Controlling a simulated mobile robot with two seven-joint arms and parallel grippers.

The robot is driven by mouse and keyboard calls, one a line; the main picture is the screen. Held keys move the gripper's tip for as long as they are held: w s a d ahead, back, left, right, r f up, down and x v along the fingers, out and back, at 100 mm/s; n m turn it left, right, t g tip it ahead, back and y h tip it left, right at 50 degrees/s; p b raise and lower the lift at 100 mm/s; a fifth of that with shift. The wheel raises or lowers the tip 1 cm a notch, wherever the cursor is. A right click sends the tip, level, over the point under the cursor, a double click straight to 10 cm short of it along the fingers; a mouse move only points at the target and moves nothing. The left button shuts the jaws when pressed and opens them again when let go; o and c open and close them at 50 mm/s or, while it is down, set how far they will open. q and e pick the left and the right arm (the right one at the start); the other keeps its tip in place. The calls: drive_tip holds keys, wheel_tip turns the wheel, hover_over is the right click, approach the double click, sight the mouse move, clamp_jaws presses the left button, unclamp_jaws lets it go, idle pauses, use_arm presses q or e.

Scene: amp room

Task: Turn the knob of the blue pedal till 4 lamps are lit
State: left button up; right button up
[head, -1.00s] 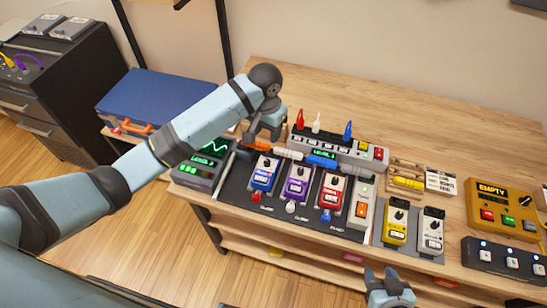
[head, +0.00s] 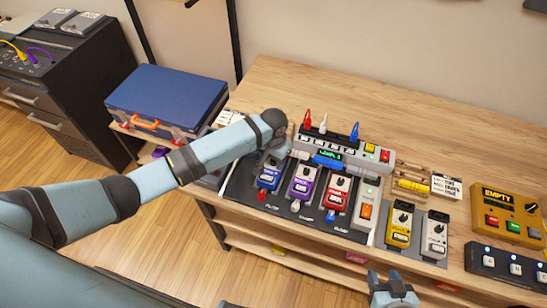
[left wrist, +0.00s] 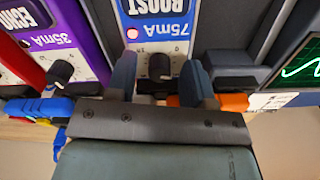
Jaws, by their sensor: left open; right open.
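The blue pedal (head: 267,181) is leftmost in the pedal row in the head view; my left arm covers its top end. In the left wrist view the blue pedal (left wrist: 158,14) reads "BOOST" and "75mA", with a small red lamp (left wrist: 132,33) lit on its face. Its black knob (left wrist: 160,66) stands between the fingers of my left gripper (left wrist: 159,84), which is open; I cannot tell whether they touch it. In the head view the left gripper (head: 272,157) is at the pedal's knob end. My right gripper (head: 394,286) is open and empty at the bottom, in front of the table.
A purple pedal (head: 303,184) and a red pedal (head: 337,192) stand to the right. Behind them is a grey power unit (head: 340,152) with a green display too small to read surely. Yellow (head: 399,229) and white (head: 434,234) pedals stand further right.

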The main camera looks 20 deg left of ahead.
use_arm(q)
clamp_jaws()
drive_tip(key=shift+r+m+p, duration=0.3)
drive_tip(key=shift+m+p, duration=0.2)
drive_tip(key=shift+p, duration=0.25)
drive_tip(key=shift+m+p, duration=0.4)
drive_tip(key=shift+m, duration=0.1)
drive_tip(key=shift+f+m, duration=0.2)
drive_tip(key=shift+m, duration=0.3)
unclamp_jaws()
